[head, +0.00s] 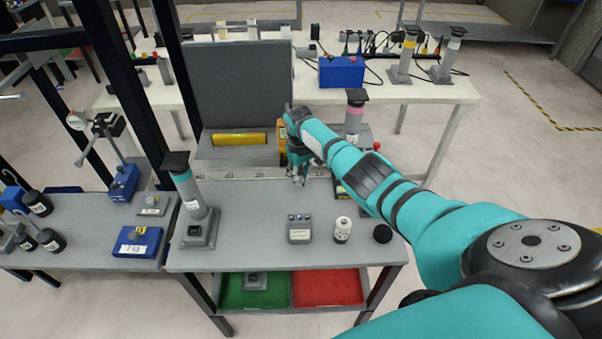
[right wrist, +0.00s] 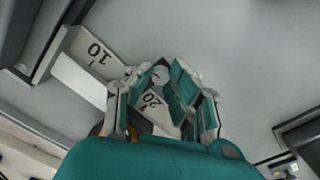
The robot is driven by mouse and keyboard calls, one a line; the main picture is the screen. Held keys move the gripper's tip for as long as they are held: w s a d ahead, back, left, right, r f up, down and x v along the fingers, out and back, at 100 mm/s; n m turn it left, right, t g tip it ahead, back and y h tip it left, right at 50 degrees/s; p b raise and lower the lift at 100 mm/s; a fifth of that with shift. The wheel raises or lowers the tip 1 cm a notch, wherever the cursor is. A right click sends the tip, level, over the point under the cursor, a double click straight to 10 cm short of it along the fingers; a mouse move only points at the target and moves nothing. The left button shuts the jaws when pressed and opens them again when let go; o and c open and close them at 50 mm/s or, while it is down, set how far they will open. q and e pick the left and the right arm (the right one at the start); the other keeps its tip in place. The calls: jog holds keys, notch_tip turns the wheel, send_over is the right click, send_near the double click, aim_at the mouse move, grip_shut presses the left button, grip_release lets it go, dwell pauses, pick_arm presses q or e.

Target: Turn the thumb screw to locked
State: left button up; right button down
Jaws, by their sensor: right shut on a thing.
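The right gripper (head: 298,180) is over the back part of the grey bench, at a pale scale rail (head: 232,172). In the right wrist view, the gripper (right wrist: 162,88) is shut on a small pale round knob, the thumb screw (right wrist: 160,74). The fingers stand around it and hide part of it. The rail in the right wrist view (right wrist: 92,58) shows the marks 10 and 20, with a red mark beside the 20. I cannot read the screw's locked or unlocked state. In the head view the gripper hides the screw. The left gripper is not in view.
A grey post (head: 190,192) stands left; a small button box (head: 299,228), white cylinder (head: 342,230) and black knob (head: 382,233) are in front. Green (head: 255,292) and red (head: 328,288) trays lie below.

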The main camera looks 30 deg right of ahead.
jog(key=m, duration=0.3)
jog(key=shift+r+m+p, duration=0.1)
jog(key=shift+m+p, duration=0.2)
jog(key=shift+w+m, duration=0.1)
jog(key=shift+m, duration=1.5)
jog(key=c, duration=1.2)
grip_release()
notch_tip(320, 180, up, 12)
jog(key=shift+a, duration=0.15)
